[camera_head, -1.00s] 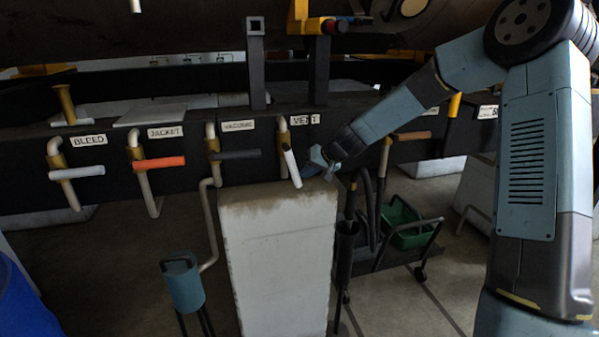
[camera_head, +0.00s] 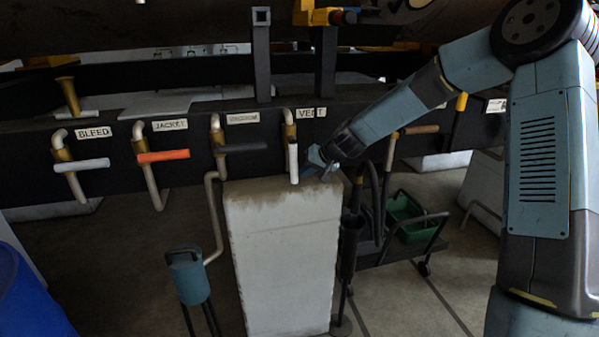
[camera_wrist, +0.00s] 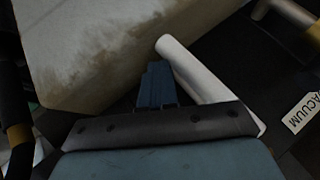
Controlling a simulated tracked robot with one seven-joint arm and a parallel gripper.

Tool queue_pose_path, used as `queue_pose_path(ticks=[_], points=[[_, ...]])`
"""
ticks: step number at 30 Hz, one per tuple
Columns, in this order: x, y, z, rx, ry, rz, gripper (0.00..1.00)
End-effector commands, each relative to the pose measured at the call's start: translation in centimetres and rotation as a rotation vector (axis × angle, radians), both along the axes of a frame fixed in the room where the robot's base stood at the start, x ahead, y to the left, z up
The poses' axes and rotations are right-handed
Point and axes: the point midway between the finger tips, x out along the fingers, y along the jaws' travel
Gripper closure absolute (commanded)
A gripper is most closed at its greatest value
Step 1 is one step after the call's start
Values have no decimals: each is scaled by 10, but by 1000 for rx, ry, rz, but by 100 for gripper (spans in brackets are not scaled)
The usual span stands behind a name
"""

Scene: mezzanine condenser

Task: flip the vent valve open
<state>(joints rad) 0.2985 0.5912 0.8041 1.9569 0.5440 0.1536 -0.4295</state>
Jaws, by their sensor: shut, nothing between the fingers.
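The vent valve has a white lever handle (camera_head: 293,162) on a brass and pipe body (camera_head: 289,130), below the VENT label (camera_head: 311,112). The handle hangs nearly straight down, while the neighbouring handles lie level. My gripper (camera_head: 316,165) is just right of the handle, shut and empty, above the concrete block. In the wrist view the white handle (camera_wrist: 200,75) runs diagonally right beside my shut fingers (camera_wrist: 157,84). I cannot tell whether they touch it. The valve body is out of sight in the wrist view.
To the left are the vacuum valve's dark handle (camera_head: 241,148), the jacket valve's orange handle (camera_head: 163,155) and the bleed valve's white handle (camera_head: 82,165). The concrete block (camera_head: 281,255) stands right below my gripper. A cart with a green bin (camera_head: 407,220) stands at right.

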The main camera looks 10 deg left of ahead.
Motion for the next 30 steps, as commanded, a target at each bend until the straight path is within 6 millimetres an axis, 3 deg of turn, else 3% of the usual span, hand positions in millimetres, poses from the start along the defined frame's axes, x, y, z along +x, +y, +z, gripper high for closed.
queue_pose_path(ticks=[11,16,30], points=[[3,-8,0,0,1,4,100],[10,-25,-1,0,1,15,100],[-4,-81,1,0,1,14,100]])
